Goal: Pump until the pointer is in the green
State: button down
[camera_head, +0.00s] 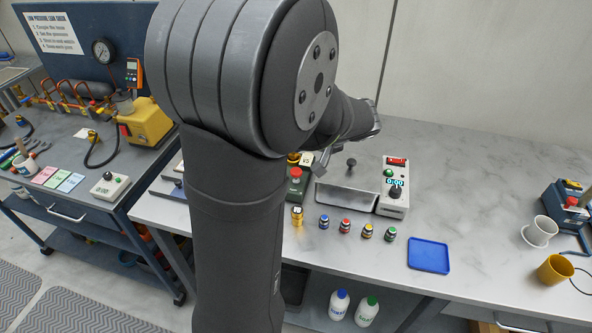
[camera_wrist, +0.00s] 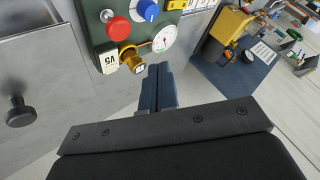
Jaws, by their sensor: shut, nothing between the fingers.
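A small round gauge (camera_wrist: 164,38) with a white dial sits on a green panel (camera_wrist: 100,35) in the wrist view. Coloured marks show on the dial, but I cannot read where its pointer stands. A red mushroom button (camera_wrist: 118,29), a blue knob (camera_wrist: 148,10) and a brass fitting (camera_wrist: 131,58) are on the same panel. I cannot tell which part is the pump. My gripper (camera_wrist: 160,72) is shut and empty, its fingertips just below the gauge in the picture and apparently apart from it. In the head view my arm hides most of the green unit (camera_head: 296,187).
In the head view a white control box (camera_head: 394,187), several small coloured jars (camera_head: 345,226) and a blue tray (camera_head: 428,256) are on the bench.

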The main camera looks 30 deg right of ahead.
jog(key=shift+f, duration=2.55)
jog(key=shift+f, duration=0.1)
jog(key=shift+f, duration=0.35)
jog(key=shift+f, duration=1.25)
dwell(0.9)
jog(key=shift+r, duration=1.65)
jog(key=shift+r, duration=2.55)
